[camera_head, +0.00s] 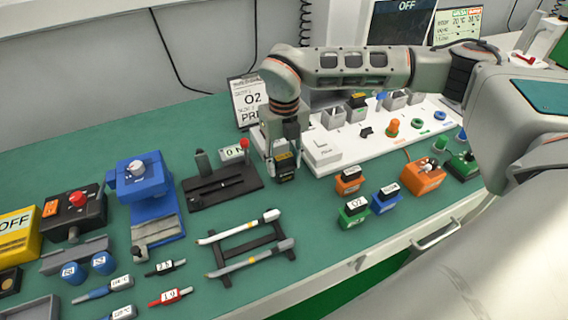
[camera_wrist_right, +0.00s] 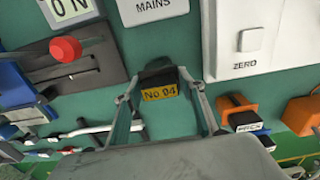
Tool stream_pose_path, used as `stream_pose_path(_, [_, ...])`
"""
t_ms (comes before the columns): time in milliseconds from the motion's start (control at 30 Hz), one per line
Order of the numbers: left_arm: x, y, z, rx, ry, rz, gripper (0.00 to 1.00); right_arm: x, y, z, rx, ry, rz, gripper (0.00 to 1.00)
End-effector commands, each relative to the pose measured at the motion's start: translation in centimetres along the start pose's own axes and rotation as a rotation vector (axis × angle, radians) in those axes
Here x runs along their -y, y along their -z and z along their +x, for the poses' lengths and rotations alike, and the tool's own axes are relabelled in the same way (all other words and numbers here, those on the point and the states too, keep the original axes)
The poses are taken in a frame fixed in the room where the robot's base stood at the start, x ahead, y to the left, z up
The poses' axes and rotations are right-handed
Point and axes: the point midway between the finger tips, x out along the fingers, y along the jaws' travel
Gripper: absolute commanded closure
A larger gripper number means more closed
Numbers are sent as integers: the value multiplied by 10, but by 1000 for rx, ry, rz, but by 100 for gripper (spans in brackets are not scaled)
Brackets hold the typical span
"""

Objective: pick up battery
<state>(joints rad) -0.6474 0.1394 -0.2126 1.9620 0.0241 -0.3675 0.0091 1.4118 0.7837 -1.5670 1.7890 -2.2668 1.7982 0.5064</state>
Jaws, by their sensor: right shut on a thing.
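The battery (camera_head: 285,172) is a small black block with a yellow label. In the right wrist view its label reads "No 04" on the battery (camera_wrist_right: 159,93). My right gripper (camera_head: 286,154) points down and is shut on the battery. In the right wrist view the fingers of my right gripper (camera_wrist_right: 160,82) reach along both sides of it. The battery is over the green bench between a black slider device and a white board. I cannot tell whether its underside touches the bench. My left gripper is not in view.
The black slider device (camera_head: 215,187) with a red knob is left of the battery. The white board (camera_head: 335,150) with sockets and coloured parts is right. Small labelled blocks, such as a green one (camera_head: 352,212), stand nearer. A pen rack (camera_head: 250,250) lies in front.

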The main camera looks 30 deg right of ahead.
Motion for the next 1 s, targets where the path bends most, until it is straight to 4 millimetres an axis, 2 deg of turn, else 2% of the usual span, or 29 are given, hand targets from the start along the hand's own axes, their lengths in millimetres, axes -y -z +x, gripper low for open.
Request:
stream_pose_path(167, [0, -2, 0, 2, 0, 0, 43, 0, -1, -15, 4, -2, -1, 76])
stream_pose_path(267, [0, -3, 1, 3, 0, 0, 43, 0, -1, -32, 5, -2, -1, 76])
stream_pose_path(700, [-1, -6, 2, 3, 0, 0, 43, 0, -1, -148, 7, -2, 1, 76])
stream_pose_path(800, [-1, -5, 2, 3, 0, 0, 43, 0, -1, -168, 6, -1, 0, 76])
stream_pose_path(1000, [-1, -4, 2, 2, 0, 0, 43, 0, -1, -192, 4, -1, 0, 76])
